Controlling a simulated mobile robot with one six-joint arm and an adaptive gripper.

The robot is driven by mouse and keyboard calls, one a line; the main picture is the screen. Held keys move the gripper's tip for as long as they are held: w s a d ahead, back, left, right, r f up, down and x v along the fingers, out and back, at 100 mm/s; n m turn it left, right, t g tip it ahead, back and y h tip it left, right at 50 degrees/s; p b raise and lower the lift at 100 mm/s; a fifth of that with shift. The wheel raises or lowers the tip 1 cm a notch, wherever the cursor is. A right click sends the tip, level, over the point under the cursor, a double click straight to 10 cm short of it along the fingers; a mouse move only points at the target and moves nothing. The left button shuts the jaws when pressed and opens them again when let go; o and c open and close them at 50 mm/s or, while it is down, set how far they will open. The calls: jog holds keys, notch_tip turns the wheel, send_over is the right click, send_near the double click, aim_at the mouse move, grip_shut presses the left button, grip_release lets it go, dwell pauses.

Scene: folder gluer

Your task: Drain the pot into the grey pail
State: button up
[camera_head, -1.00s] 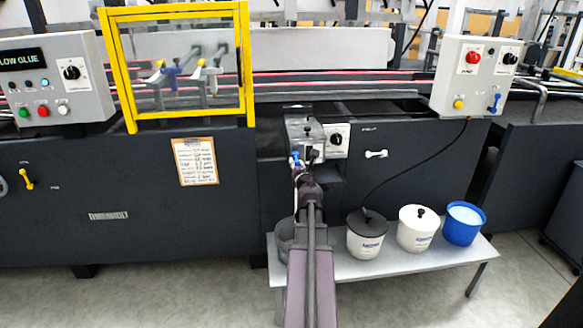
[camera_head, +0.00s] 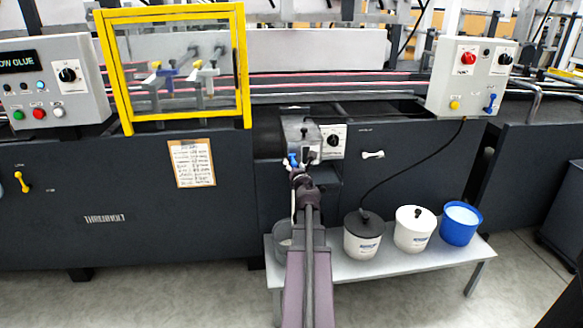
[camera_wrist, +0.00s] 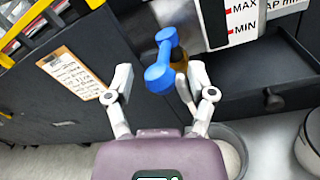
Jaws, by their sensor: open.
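The pot (camera_head: 301,133) is a grey metal box on the front of the machine. A blue drain handle (camera_wrist: 161,60) with rounded ends shows in the wrist view, on a brass-coloured fitting below the MAX/MIN level gauge (camera_wrist: 240,22). The handle is small in the head view (camera_head: 292,160). My gripper (camera_wrist: 161,82) is open, with one finger on each side of the handle's lower end; I cannot tell whether either touches it. The grey pail (camera_head: 283,240) stands on the bench, partly hidden by my arm. Its rim shows beyond my gripper in the wrist view (camera_wrist: 238,146).
The low bench (camera_head: 400,262) also holds a dark-lidded white pot (camera_head: 362,240), a white-lidded pot (camera_head: 413,233) and a blue bucket (camera_head: 461,225). A dial box (camera_head: 333,141) adjoins the pot. A black cable (camera_head: 405,165) hangs above the bench. A yellow-framed guard (camera_head: 243,70) stands at left.

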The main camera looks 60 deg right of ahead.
jog(key=v, duration=0.7)
jog(key=shift+a, duration=0.1)
dwell(0.7)
jog(key=w+a+f+m+g+y, duration=0.1)
jog(key=w+a+f+m+g, duration=0.15)
jog(key=w+a+m, duration=0.35)
jog(key=w+a+f+m+g, duration=0.2)
jog(key=w+a+f+m, duration=0.15)
jog(key=a+m, duration=0.4)
jog(key=w+a+f+m+g+y, duration=0.1)
jog(key=w+a+f+m+g, duration=0.1)
jog(key=w+a+f+m, duration=0.45)
jog(key=s+a+f+m+g+y, duration=0.1)
jog(key=s+a+f+g+y, duration=0.15)
jog(key=a, duration=0.95)
jog(key=s+a+f+m+g+y, duration=0.15)
jog(key=a+y, duration=0.25)
jog(key=a, duration=0.8)
jog(key=s+a+f+m+g+y, duration=0.1)
jog(key=s+a+f+g+y, duration=0.15)
jog(key=a, duration=1.05)
notch_tip(320, 180, up, 29)
jog(key=y+p, duration=0.1)
jog(key=p, duration=2.7)
jog(key=shift+s+p, duration=0.3)
jog(key=shift+s, duration=0.05)
